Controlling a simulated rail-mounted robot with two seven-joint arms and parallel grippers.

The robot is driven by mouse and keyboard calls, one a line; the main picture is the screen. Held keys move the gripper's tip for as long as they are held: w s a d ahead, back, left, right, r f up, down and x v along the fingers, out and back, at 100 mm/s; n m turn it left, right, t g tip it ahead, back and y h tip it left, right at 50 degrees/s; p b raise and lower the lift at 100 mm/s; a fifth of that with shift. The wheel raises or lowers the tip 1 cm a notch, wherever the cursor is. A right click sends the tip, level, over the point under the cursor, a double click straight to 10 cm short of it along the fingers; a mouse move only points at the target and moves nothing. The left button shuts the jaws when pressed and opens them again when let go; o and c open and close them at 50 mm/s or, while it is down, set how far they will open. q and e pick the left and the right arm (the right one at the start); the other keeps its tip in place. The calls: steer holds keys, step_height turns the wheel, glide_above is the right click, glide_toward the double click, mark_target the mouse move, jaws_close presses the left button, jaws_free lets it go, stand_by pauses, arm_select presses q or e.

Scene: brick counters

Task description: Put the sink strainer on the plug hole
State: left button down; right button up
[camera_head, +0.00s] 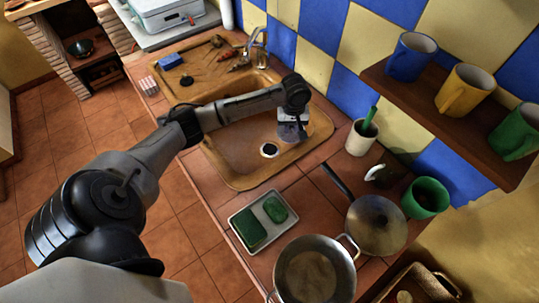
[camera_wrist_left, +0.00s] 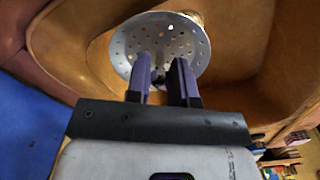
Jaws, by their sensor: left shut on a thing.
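My left gripper (camera_head: 291,134) is over the right part of the brown sink basin (camera_head: 235,170), near its wall-side edge. In the left wrist view the two purple fingers (camera_wrist_left: 161,78) are shut on the sink strainer (camera_wrist_left: 160,38), a pale round disc with many small holes, just beyond the fingertips. The plug hole (camera_head: 269,150), a dark spot with a light ring, lies in the basin floor, in front and to the left of the gripper in the head view. The strainer is apart from it. My right gripper is not in view.
A tap (camera_head: 256,48) stands behind the sink. A blue sponge (camera_head: 169,61) lies on the drainer. A white cup (camera_head: 361,138) stands right of the basin. A mug shelf (camera_head: 440,110) overhangs the right.

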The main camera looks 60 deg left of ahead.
arm_select(q)
steer(key=s+a+f+n+b, duration=0.3)
steer(key=s+a+f, duration=0.1)
steer(key=a+f, duration=0.4)
steer(key=b, duration=0.2)
glide_above(270, 149)
step_height(270, 149, down, 5)
steer(key=shift+s+d+r, duration=0.1)
steer(key=shift+d, duration=0.05)
step_height(270, 149, down, 5)
steer(key=shift+b, duration=0.75)
steer(key=shift+r, duration=0.1)
steer(key=c, duration=1)
jaws_free()
